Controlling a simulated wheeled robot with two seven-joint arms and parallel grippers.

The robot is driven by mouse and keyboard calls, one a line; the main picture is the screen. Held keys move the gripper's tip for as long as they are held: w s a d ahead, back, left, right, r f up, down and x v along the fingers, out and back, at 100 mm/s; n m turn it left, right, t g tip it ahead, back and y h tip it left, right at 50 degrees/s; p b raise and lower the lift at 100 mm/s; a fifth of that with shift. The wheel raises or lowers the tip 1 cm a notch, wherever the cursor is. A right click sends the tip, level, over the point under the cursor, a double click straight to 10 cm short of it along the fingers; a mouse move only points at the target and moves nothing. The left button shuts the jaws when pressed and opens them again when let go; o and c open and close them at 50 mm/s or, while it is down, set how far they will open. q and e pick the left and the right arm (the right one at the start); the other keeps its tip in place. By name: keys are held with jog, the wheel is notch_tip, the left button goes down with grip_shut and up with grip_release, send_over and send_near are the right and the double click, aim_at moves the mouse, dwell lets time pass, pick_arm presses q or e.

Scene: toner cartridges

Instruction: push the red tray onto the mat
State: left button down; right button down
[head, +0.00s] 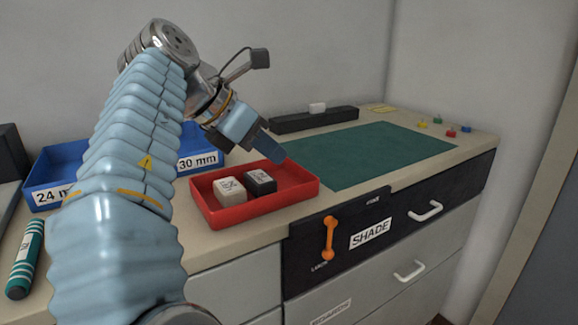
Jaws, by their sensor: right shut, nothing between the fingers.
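The red tray (262,213) sits on the worktop just left of the green mat (372,152). Its right end is close to the mat's left edge; I cannot tell whether they touch. A white block (230,190) and a black block (260,182), both labelled, are in the tray. My right gripper (275,153) is shut and empty, with its tips pointing down at the tray's far right corner. I cannot tell whether they touch the rim. My left gripper is not in view.
Blue bins (48,187) labelled 24 and 30 mm stand at left, partly behind my arm. A green cylinder (26,258) lies front left. A black bar (312,119) lies behind the mat, and several coloured pegs (451,133) stand right of it. The mat is clear.

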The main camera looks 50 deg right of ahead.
aim_at(309, 180)
jog(key=x, duration=0.7)
